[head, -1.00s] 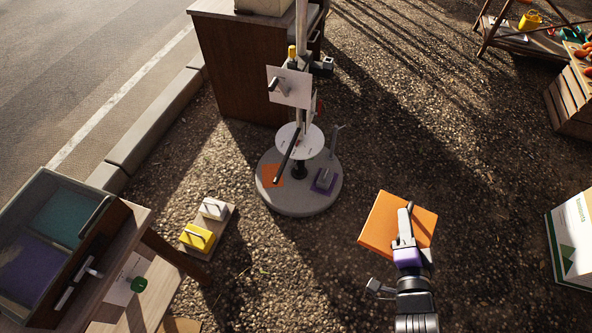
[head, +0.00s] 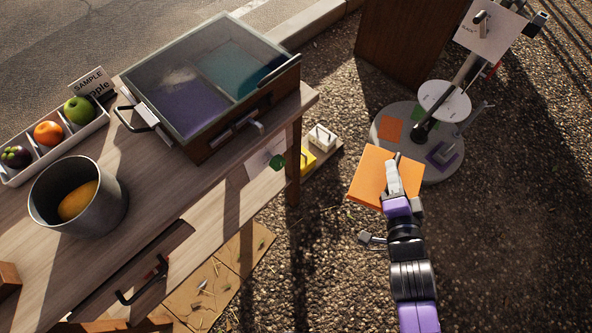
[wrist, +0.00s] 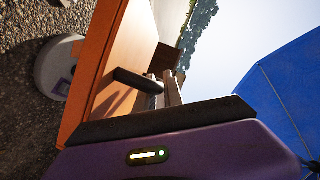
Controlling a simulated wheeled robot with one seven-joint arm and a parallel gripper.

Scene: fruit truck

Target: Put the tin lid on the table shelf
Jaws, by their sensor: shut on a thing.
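My gripper (head: 393,172) is shut on a flat orange square panel, which I take for the tin lid (head: 367,178). It is held in the air to the right of the table, apart from it. In the wrist view the lid (wrist: 128,55) is seen steeply, with a dark bar across its face; the exact grip on it is hard to make out. The wooden table (head: 165,190) fills the left of the head view. A lower tan surface (head: 226,272), littered with small bits, shows below its edge; I cannot tell whether it is the table shelf.
On the table are a glass-topped case (head: 205,80), a metal bucket (head: 103,205) with something orange inside, and a white fruit tray (head: 95,125). A round-based stand (head: 390,112) is beyond the lid. Open gravel lies right.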

